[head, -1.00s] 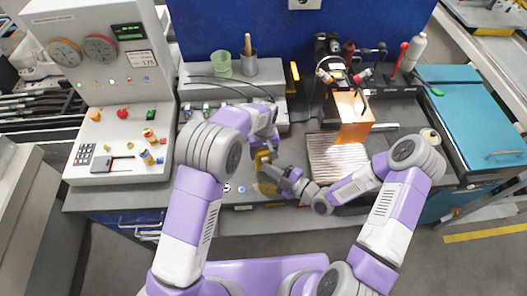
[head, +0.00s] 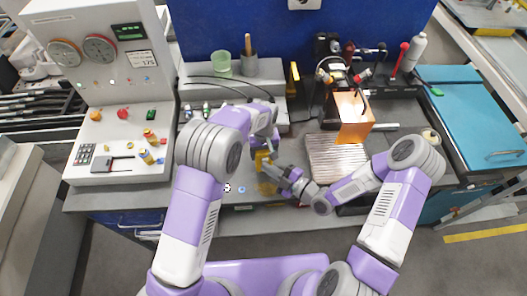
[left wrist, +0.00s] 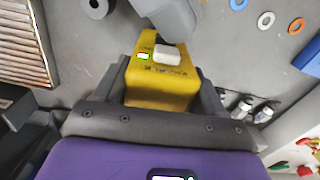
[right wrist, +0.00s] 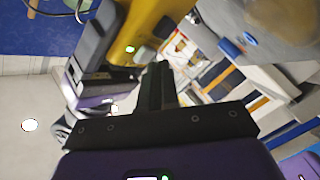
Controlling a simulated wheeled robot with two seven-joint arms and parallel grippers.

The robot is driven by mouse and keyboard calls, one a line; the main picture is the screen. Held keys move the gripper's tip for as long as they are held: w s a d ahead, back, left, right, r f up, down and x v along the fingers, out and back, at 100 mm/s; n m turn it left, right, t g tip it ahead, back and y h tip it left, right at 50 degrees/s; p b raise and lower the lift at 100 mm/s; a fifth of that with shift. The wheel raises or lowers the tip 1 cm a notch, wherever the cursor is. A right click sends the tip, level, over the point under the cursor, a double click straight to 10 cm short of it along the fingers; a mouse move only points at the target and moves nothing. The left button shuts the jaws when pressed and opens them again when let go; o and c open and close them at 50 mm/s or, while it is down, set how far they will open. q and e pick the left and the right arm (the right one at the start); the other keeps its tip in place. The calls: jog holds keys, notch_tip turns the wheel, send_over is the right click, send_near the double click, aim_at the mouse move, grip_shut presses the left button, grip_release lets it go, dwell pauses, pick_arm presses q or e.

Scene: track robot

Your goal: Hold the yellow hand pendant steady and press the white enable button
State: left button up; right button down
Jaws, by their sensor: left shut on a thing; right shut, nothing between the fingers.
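The yellow hand pendant (left wrist: 160,88) is held between the fingers of my left gripper (left wrist: 166,92), above the grey bench. In the head view the pendant (head: 262,160) is small and partly hidden by my arms. Its face has a white enable button (left wrist: 167,55) beside a lit green lamp (left wrist: 143,56). My right gripper (right wrist: 158,75) is shut and empty, with its tips close to the button (right wrist: 145,54). I cannot tell whether they touch it or whether it is pressed. In the head view my right gripper (head: 270,172) points at the pendant from the right.
A ribbed metal plate (head: 337,158) and a copper-coloured block (head: 354,118) are right of the grippers. A grey control console (head: 118,130) stands at left. Several coloured rings, one of them orange (left wrist: 297,25), lie on the bench. A green cup (head: 221,64) stands at the back.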

jog(key=shift+s, duration=0.6)
jog(key=s, duration=0.6)
jog(key=shift+d, duration=0.3)
pick_arm(q)
jog(key=o, duration=1.5)
jog(key=shift+c, duration=0.2)
